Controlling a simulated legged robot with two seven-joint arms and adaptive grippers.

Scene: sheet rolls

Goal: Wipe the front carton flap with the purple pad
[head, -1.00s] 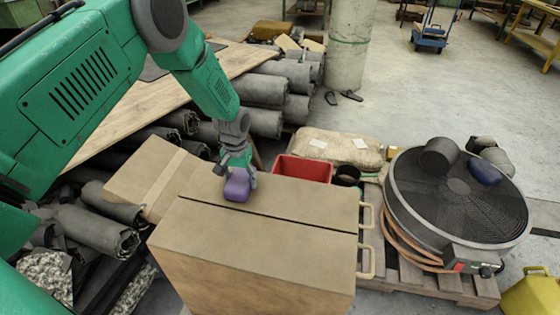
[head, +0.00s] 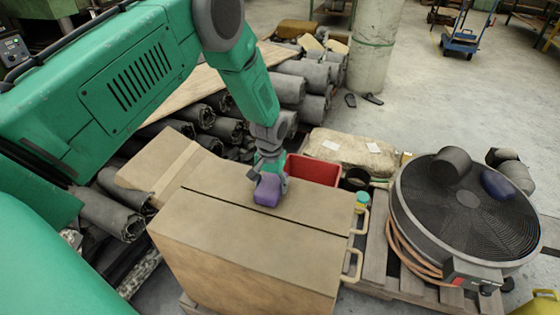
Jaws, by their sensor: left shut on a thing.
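The carton (head: 240,255) stands closed in the lower middle of the head view, with a dark seam between its two top flaps. The front flap (head: 255,232) is the nearer one. My left gripper (head: 268,178) is shut on the purple pad (head: 267,190). The pad is over the far flap (head: 312,208), just beyond the seam; I cannot tell whether it touches the cardboard. My right gripper is not in view.
A red bin (head: 313,170) and a sack (head: 352,150) are behind the carton. A large round fan (head: 465,205) lies on a pallet to the right. Two handles (head: 352,268) are by the carton's right side. Dark rolls (head: 105,213) lie to the left.

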